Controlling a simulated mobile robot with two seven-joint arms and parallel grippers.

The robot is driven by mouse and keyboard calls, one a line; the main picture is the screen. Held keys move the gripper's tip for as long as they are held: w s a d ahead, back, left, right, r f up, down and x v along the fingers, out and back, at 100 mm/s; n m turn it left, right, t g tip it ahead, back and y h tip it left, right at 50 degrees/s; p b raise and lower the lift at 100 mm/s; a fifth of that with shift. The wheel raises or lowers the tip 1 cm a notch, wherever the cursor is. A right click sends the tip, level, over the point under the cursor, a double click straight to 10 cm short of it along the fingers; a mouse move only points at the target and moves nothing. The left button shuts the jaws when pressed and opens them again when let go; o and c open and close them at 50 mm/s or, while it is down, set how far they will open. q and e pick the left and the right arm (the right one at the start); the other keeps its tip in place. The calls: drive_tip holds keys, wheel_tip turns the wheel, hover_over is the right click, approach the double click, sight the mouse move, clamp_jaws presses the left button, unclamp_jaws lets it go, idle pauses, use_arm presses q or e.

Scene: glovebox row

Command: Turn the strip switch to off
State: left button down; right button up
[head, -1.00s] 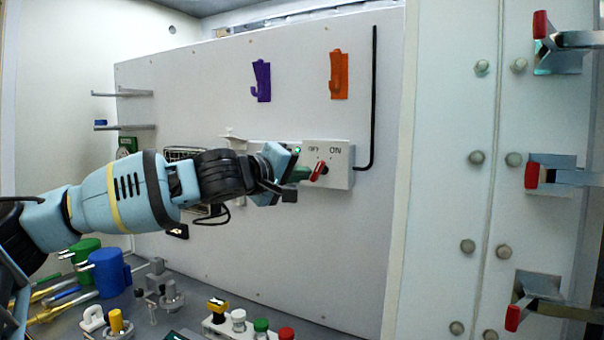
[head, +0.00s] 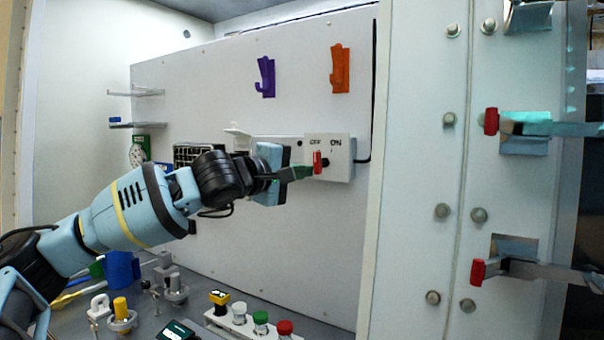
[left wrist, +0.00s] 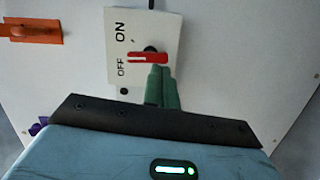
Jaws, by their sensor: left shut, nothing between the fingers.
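The strip switch is a white box (head: 342,166) on the back panel, marked OFF on the left and ON on the right. Its red handle (head: 318,162) stands roughly upright in the head view, by the OFF side of the plate. My left gripper (head: 308,172) is shut, with its green fingertips at the red handle. In the left wrist view the shut green fingers (left wrist: 161,88) reach the red handle (left wrist: 148,57), which lies across the plate (left wrist: 118,40). Whether they touch it I cannot tell. My right gripper is not in view.
Purple (head: 266,76) and orange (head: 340,68) hooks hang above the switch. A light door (head: 415,180) with red-tipped clamps (head: 491,121) stands at right. Bench items include a blue container (head: 122,270) and a row of buttons (head: 261,320).

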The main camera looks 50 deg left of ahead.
use_arm(q)
drive_tip(key=shift+d, duration=0.25)
drive_tip(key=shift+a, duration=0.1)
idle(0.6)
drive_tip(key=s+a+f+p, duration=0.1)
drive_tip(key=s+a+f, duration=0.1)
drive_tip(key=s, duration=0.9)
drive_tip(key=shift+a+f+p, duration=0.2)
drive_tip(key=shift+f+p, duration=0.2)
drive_tip(key=shift+f, duration=0.3)
